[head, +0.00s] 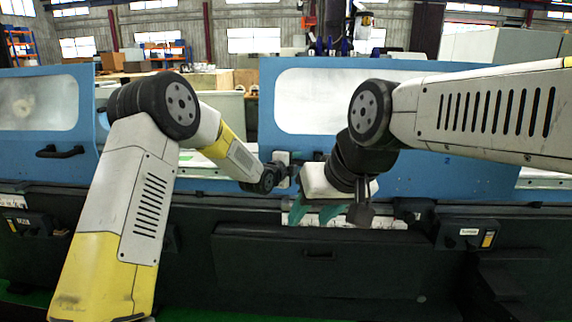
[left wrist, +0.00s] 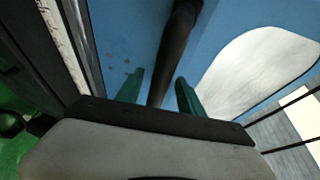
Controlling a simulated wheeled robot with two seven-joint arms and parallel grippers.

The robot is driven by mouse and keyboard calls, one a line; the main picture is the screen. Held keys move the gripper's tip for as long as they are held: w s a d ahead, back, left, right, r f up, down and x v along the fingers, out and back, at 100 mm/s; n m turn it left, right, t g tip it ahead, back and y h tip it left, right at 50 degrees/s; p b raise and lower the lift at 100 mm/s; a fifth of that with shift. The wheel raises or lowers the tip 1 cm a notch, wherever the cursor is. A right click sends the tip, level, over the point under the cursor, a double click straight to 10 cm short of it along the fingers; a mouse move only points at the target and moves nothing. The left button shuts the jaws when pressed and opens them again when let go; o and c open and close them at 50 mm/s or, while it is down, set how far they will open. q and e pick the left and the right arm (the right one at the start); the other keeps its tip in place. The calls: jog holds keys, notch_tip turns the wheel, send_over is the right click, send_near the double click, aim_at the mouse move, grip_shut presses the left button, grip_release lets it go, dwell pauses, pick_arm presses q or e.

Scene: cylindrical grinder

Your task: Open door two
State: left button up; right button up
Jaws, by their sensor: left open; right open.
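A blue sliding door (head: 410,178) with a pale window fills the middle and right of the head view; I take it as door two. In the left wrist view, a dark handle bar (left wrist: 175,50) crosses the blue door panel (left wrist: 135,30). My left gripper (left wrist: 158,95) is open, with one green finger on each side of the bar; contact is not clear. In the head view my left gripper (head: 288,168) is at the door's left edge, its fingers mostly hidden. My right gripper (head: 314,213) is open and empty, pointing down in front of the machine's lower edge.
Another blue door (head: 75,175) with a dark handle (head: 60,152) stands at the left. An open gap lies between the doors. The dark machine base (head: 320,265) runs along the front, with a small control box (head: 470,238) at right.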

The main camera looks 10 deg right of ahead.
pick_arm(q)
jog(key=shift+w+d+f, duration=0.1)
jog(key=shift+w+d, duration=0.2)
jog(key=shift+w, duration=0.05)
grip_shut()
dwell(1.2)
